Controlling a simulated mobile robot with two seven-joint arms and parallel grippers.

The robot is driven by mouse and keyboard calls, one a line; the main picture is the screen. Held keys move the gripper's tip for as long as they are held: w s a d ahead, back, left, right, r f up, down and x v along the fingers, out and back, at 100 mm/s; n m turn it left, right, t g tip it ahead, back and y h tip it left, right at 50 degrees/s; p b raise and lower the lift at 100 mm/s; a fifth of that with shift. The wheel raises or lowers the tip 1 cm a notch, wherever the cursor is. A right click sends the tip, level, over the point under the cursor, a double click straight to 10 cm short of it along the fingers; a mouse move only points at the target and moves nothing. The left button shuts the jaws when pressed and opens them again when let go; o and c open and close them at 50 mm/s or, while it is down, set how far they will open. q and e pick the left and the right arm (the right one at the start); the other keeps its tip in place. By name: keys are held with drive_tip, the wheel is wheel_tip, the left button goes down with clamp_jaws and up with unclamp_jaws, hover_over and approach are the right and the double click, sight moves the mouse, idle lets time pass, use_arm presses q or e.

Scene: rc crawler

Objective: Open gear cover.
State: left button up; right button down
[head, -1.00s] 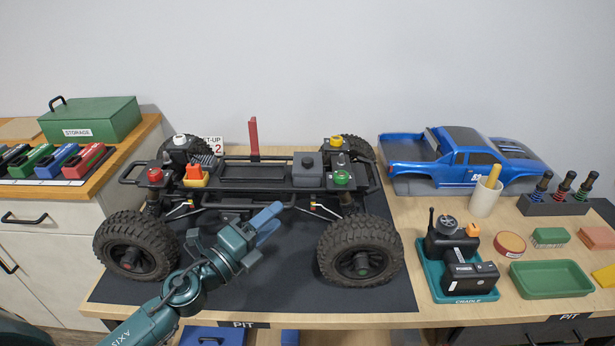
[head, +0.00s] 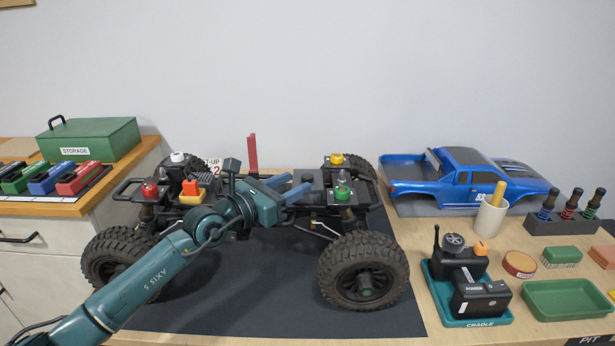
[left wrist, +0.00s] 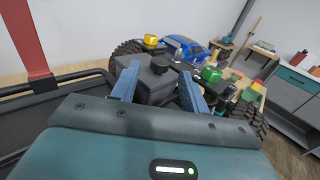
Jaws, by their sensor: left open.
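The gear cover looks to be the dark grey box with a black knob on top, on the crawler chassis (head: 365,188). In the left wrist view this grey cover (left wrist: 150,84) lies just ahead, with its knob (left wrist: 159,66) between the blue fingers in the picture. In the head view the fingers partly hide it. My left gripper (head: 297,183) is open and empty, with its fingers pointing right toward the cover. It also shows in the left wrist view (left wrist: 158,76). I cannot tell whether the fingers touch the cover. My right gripper is not in view.
A red upright post (head: 253,153) stands behind the chassis. Yellow (head: 336,159) and green (head: 342,193) caps sit close to the cover. The blue truck body (head: 460,178) and radio cradle (head: 470,322) are to the right. The dark mat (head: 270,310) in front is clear.

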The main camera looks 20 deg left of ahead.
sight(303, 179)
use_arm(q)
drive_tip(key=x, duration=0.5)
drive_tip(key=shift+d, duration=0.1)
drive_tip(key=shift+c, duration=0.6)
clamp_jaws()
